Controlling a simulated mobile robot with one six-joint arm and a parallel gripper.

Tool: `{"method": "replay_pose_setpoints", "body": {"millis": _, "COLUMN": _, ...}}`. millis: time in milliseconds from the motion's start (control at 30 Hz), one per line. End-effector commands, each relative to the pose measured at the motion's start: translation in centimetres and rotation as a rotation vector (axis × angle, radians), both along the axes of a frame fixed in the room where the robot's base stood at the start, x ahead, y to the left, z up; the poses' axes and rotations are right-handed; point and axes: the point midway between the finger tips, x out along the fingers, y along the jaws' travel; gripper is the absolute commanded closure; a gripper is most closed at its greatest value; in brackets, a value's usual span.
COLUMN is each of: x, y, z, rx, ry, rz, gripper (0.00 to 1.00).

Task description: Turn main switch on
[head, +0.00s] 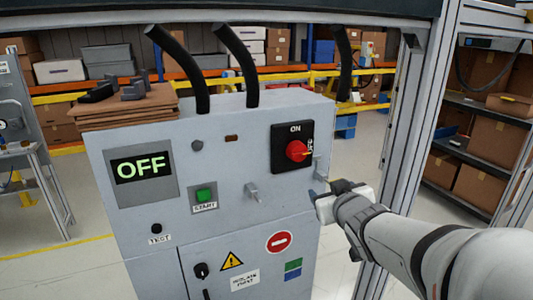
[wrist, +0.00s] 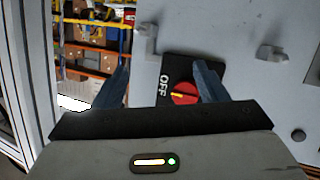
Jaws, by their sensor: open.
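The main switch is a red rotary knob (head: 296,151) on a black plate (head: 282,133) marked ON at the top and OFF at the right. The knob's pointer is turned toward OFF. The display (head: 140,166) at the panel's left reads OFF. My gripper (head: 318,192) is below and right of the switch, near the panel's right edge. In the wrist view my gripper (wrist: 162,75) is open and empty. There the knob (wrist: 183,94) shows near the right finger, and the gripper body hides part of the plate (wrist: 172,68).
A green START button (head: 204,195), a TEST button (head: 156,228) and a metal latch bracket (head: 252,191) are on the grey cabinet (head: 230,215). A metal frame post (head: 398,130) stands right of it. Shelves with boxes (head: 480,165) are behind.

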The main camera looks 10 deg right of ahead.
Motion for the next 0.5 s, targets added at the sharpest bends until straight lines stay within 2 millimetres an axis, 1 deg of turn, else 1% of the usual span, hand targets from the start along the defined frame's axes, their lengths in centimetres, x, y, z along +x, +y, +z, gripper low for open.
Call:
{"method": "replay_pose_setpoints", "body": {"millis": 33, "x": 0.6, "y": 0.3, "z": 1.0, "rx": -0.003, "ry": -0.059, "rz": 0.042, "gripper": 0.34}}
{"method": "replay_pose_setpoints", "body": {"millis": 100, "x": 1.0, "y": 1.2, "z": 2.4, "rx": -0.003, "ry": -0.138, "rz": 0.109, "gripper": 0.34}}
{"method": "replay_pose_setpoints", "body": {"millis": 200, "x": 1.3, "y": 2.2, "z": 3.8, "rx": 0.001, "ry": -0.217, "rz": 0.186, "gripper": 0.34}}
{"method": "replay_pose_setpoints", "body": {"millis": 367, "x": 1.3, "y": 3.2, "z": 4.9, "rx": 0.007, "ry": -0.277, "rz": 0.256, "gripper": 0.34}}
{"method": "replay_pose_setpoints", "body": {"millis": 500, "x": 2.4, "y": 3.7, "z": 5.0, "rx": 0.011, "ry": -0.285, "rz": 0.268, "gripper": 0.34}}
